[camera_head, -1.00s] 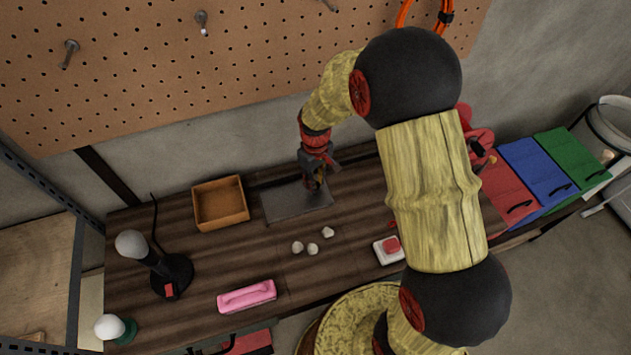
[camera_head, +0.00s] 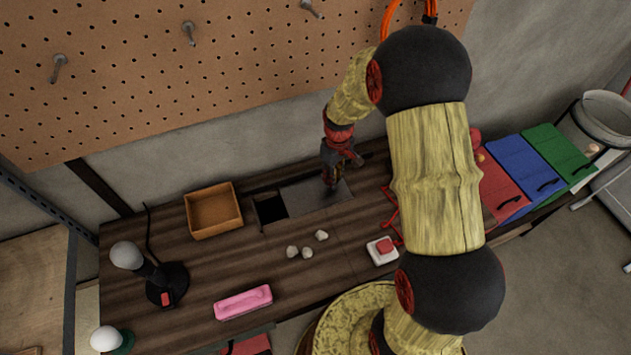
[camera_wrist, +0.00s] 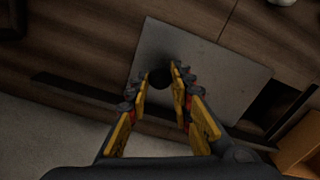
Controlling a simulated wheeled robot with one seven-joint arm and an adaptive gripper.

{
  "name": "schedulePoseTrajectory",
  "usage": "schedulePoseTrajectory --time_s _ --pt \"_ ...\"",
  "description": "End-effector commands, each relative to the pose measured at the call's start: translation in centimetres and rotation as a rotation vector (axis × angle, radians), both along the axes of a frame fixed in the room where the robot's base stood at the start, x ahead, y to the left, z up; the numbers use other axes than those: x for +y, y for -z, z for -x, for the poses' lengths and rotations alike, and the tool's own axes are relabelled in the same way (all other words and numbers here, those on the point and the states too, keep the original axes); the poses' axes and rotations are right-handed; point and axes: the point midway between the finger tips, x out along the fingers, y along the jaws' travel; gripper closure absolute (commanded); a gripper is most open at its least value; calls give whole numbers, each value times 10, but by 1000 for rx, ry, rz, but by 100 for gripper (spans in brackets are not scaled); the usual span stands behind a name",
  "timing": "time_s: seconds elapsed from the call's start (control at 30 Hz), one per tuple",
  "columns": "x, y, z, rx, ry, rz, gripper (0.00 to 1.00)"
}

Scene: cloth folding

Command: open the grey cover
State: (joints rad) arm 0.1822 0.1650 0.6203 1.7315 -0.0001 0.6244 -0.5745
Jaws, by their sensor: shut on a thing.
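The grey cover (camera_head: 303,196) is a flat panel in the dark wooden tabletop. It is partly slid to the right in the head view, and a dark opening (camera_head: 271,209) shows at its left. My gripper (camera_head: 332,180) is down at the cover's right part. In the wrist view, the fingers of my gripper (camera_wrist: 161,76) are closed around a dark round knob (camera_wrist: 159,78) on the cover (camera_wrist: 222,75). The opening (camera_wrist: 272,104) shows beyond the cover's right edge there. What lies inside the opening is too dark to tell.
An open wooden box (camera_head: 214,225) stands left of the opening. Small white lumps (camera_head: 307,252) lie in front of the cover. A red button on a white base (camera_head: 382,250), a pink block (camera_head: 243,302) and a lamp (camera_head: 167,284) stand on the table. Red, blue and green bins (camera_head: 524,170) are at right.

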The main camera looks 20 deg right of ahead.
Motion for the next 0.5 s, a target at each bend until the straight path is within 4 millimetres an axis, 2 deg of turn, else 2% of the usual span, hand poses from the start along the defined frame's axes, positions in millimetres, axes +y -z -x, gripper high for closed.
schedulePoseTrajectory --time_s 0.03,0.2,0.4,0.5 --pt "-17 -1 1 1 8 0 100" --pt "-59 -1 1 1 6 -1 100" --pt "-93 0 1 1 3 -1 100" --pt "-103 0 0 1 1 -1 100"
